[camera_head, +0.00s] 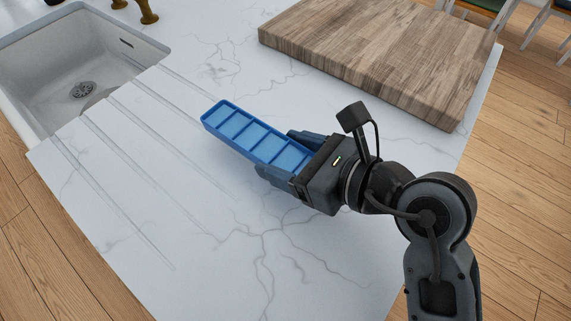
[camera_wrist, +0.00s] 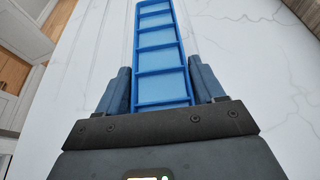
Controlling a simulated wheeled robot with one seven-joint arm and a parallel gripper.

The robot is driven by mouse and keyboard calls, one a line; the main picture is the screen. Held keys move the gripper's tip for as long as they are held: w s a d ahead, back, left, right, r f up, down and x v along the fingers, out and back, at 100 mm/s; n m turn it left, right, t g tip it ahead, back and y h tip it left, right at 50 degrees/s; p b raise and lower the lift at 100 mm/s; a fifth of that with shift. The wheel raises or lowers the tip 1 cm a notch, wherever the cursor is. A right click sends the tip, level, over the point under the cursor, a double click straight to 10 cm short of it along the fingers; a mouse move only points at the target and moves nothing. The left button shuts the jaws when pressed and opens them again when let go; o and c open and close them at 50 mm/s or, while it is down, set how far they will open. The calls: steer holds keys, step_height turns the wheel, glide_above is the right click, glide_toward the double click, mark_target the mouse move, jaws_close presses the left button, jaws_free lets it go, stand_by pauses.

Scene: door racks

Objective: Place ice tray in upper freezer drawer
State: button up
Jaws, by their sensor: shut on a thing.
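A blue ice tray (camera_head: 253,136) with a row of several compartments is on or just above the white marble worktop in the head view; I cannot tell if it touches. It also shows in the wrist view (camera_wrist: 159,58), pointing away from my gripper. My gripper (camera_head: 283,155) is shut on the near end of the tray, with one finger along each long side. Both fingers show in the wrist view (camera_wrist: 161,88). The near end of the tray is partly hidden by the gripper in the head view. No freezer drawer is in view that I can make out.
The white marble worktop (camera_head: 150,215) has grooves beside a sink (camera_head: 75,75) at upper left. A thick wooden board (camera_head: 385,55) lies at the back right. The worktop left of the tray is clear. Wooden floor (camera_head: 515,190) shows at right, with chairs (camera_head: 535,30) beyond.

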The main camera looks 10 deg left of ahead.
steer(key=shift+a+f, duration=0.15)
steer(key=shift+f, duration=1.95)
steer(key=shift+f, duration=0.1)
steer(key=o, duration=1.2)
steer(key=shift+d, duration=0.25)
steer(key=v, duration=1.1)
steer(key=shift+s+d+r+b, duration=0.15)
steer(key=shift+d+r+b, duration=0.1)
steer(key=shift+b, duration=0.15)
